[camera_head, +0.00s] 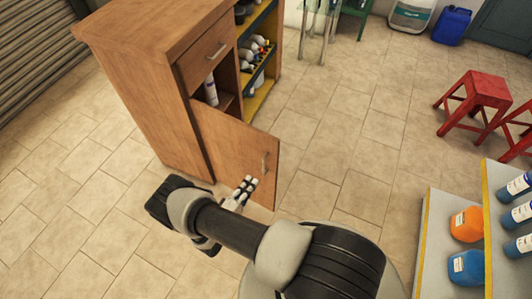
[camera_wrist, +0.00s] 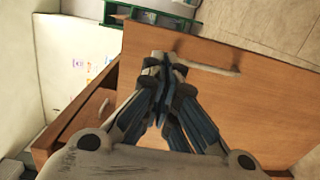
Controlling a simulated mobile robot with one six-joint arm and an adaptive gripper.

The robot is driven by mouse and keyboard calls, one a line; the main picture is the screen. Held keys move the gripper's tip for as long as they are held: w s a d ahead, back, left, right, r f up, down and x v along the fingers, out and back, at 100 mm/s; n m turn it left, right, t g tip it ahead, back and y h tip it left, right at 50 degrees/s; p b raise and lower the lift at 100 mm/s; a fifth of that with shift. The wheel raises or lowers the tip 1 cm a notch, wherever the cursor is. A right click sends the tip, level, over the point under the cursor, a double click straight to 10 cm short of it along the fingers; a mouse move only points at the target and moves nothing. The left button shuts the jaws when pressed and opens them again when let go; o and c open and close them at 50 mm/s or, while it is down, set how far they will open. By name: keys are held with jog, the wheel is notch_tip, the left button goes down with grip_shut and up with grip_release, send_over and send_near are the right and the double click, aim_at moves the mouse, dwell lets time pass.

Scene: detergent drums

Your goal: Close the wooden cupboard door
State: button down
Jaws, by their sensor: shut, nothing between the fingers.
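The wooden cupboard (camera_head: 150,60) stands at the upper left in the head view. Its lower door (camera_head: 235,150) stands open, swung out to the right, with a metal handle (camera_head: 264,162) near its free edge. The wrist view shows the door panel (camera_wrist: 260,105) close up, with the handle (camera_wrist: 208,62) just beyond the fingertips. My gripper (camera_head: 248,184) is shut and empty in front of the door's face; it also shows in the wrist view (camera_wrist: 160,62). I cannot tell whether the fingertips touch the door.
A drawer (camera_head: 206,56) sits above the door opening, and a bottle (camera_head: 211,90) stands inside. A yellow-edged shelf (camera_head: 258,60) is beside the cupboard. A red stool (camera_head: 478,95) stands at the right, above a shelf with coloured drums (camera_head: 466,224). Tiled floor between is clear.

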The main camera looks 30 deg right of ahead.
aim_at(273, 151)
jog(key=b+x, duration=0.2)
jog(key=x, duration=1)
jog(key=shift+d, duration=0.45)
jog(key=shift+w+d, duration=0.3)
jog(key=shift+d, duration=0.1)
jog(key=shift+r, duration=0.1)
